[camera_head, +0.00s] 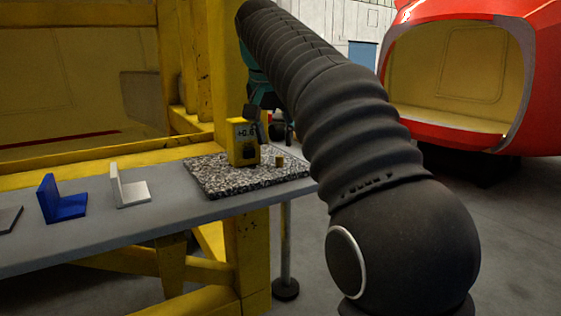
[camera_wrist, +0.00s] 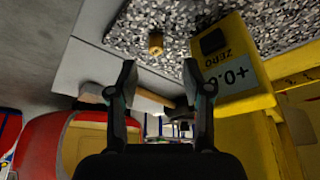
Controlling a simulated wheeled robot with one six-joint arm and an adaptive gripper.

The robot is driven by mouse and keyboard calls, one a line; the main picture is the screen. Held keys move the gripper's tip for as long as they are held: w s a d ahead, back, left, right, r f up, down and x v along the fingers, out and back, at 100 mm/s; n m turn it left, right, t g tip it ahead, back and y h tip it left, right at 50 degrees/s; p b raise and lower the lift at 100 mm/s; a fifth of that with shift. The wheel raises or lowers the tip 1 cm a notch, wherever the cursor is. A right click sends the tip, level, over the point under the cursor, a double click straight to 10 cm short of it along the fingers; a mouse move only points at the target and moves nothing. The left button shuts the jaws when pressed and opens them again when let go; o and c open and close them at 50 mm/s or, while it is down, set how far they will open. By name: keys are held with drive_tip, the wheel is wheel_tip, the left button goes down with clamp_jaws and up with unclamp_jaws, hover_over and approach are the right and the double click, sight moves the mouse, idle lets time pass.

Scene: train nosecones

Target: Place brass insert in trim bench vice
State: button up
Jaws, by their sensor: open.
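The brass insert (camera_head: 279,161) is a small brass-coloured cylinder standing on a speckled granite plate (camera_head: 212,184), just right of a yellow gauge. In the wrist view the insert (camera_wrist: 155,43) lies beyond the gap between my fingertips, apart from them. My gripper (camera_wrist: 160,72) is open with nothing between its fingers. In the head view my gripper (camera_head: 262,114) hangs by the gauge, above the plate, partly hidden by my arm. I cannot make out a bench vice in either view.
The yellow gauge (camera_head: 243,146), reading near zero, stands close to my gripper; it fills the right of the wrist view (camera_wrist: 238,75). A white angle bracket (camera_head: 131,192) and a blue one (camera_head: 62,202) stand on the grey bench (camera_head: 180,212). Yellow frame posts (camera_head: 229,60) rise behind.

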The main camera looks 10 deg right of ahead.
sight(279, 156)
drive_tip(key=shift+d+x, duration=0.2)
drive_tip(key=shift+x, duration=2.4)
drive_tip(key=shift+s, duration=0.2)
clamp_jaws()
